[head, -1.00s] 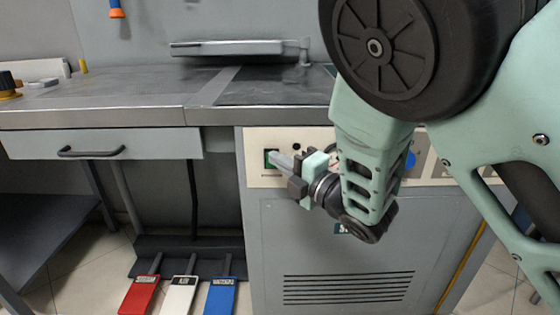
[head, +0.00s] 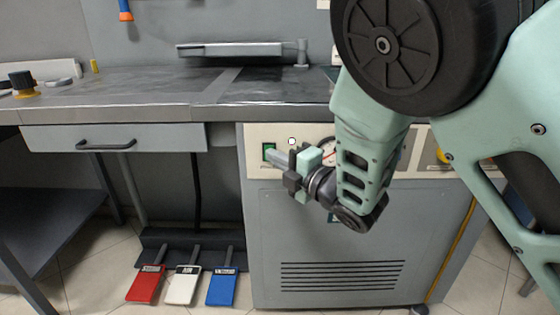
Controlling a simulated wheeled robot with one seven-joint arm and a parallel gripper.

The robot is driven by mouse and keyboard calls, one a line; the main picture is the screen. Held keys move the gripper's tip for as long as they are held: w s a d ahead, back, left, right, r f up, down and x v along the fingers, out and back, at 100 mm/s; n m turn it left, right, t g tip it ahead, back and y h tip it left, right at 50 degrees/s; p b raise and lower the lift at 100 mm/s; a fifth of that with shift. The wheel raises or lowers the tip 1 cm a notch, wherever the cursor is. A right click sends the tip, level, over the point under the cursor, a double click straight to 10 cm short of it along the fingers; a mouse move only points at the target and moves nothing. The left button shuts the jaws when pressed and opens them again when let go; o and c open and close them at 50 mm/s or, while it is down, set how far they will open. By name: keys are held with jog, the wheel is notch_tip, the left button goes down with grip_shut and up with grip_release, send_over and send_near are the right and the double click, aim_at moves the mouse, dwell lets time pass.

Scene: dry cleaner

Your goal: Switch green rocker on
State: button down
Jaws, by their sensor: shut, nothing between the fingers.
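The green rocker (head: 268,152) sits in a dark frame at the left end of the cream control panel (head: 255,175) in the head view. My gripper (head: 272,155) is shut and empty, its fingers pointing left at the rocker. The fingertips overlap the rocker's right part in the picture. I cannot tell whether they touch it. Part of the rocker is hidden behind the fingers, and its switch position cannot be made out. A small round white light (head: 292,141) shows on the panel to the right of the rocker.
My arm hides much of the panel's middle, including part of a gauge. A worktop (head: 130,92) with a drawer (head: 115,138) stands left. Red (head: 146,285), white (head: 183,287) and blue (head: 222,288) pedals lie on the floor below.

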jog(key=v, duration=1)
jog(key=shift+r+p, duration=0.45)
jog(key=shift+r, duration=0.25)
